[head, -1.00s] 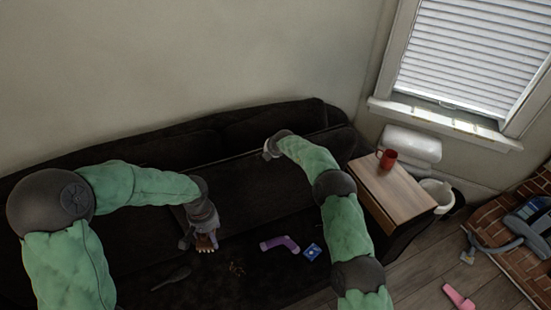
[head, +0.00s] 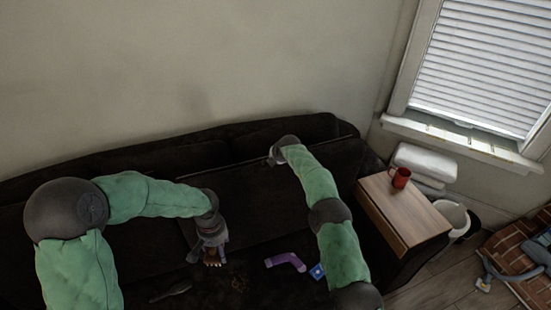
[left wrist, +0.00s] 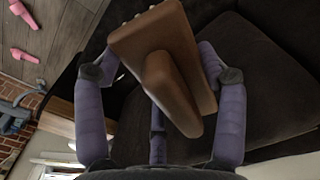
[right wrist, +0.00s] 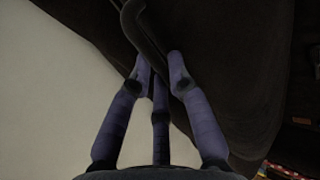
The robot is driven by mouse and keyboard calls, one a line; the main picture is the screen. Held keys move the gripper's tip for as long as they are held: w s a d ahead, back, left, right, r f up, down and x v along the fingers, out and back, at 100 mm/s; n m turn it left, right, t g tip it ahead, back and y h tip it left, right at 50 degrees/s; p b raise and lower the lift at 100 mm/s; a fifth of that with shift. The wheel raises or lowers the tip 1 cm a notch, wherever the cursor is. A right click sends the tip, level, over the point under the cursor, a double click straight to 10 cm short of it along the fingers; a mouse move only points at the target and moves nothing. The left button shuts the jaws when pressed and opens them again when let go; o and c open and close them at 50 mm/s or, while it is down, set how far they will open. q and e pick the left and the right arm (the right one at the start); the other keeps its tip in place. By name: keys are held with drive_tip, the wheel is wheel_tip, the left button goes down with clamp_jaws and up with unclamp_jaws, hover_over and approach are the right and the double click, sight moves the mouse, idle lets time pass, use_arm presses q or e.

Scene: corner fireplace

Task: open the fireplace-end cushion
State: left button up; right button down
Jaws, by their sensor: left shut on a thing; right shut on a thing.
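The dark brown sofa's fireplace-end cushion (head: 278,208) lies at the right part of the seat, partly behind my right arm. My right gripper (head: 276,155) is by the sofa back; in the right wrist view its fingers (right wrist: 160,68) are shut on a dark curved strip (right wrist: 150,32) beside dark upholstery. I cannot tell how far the cushion is raised. My left gripper (head: 210,243) is over the front of the seat, shut on a brown brush (head: 212,258). The brush's block and handle fill the gap between the fingers in the left wrist view (left wrist: 165,75).
A purple bent object (head: 286,262), a blue packet (head: 317,271) and a dark brush-like object (head: 170,291) lie in front. A wooden side table (head: 402,220) with a red mug (head: 400,177) stands right. A white bin (head: 452,215) and brick hearth (head: 515,252) are beyond.

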drive_tip(key=shift+d, duration=0.1)
drive_tip(key=c, duration=1.2)
unclamp_jaws()
drive_tip(key=shift+f, duration=0.1)
drive_tip(key=shift+o, duration=0.2)
drive_tip(key=shift+r, duration=0.2)
drive_tip(key=shift+v, duration=0.9)
drive_tip(key=v, duration=1)
drive_tip(key=shift+f, duration=0.1)
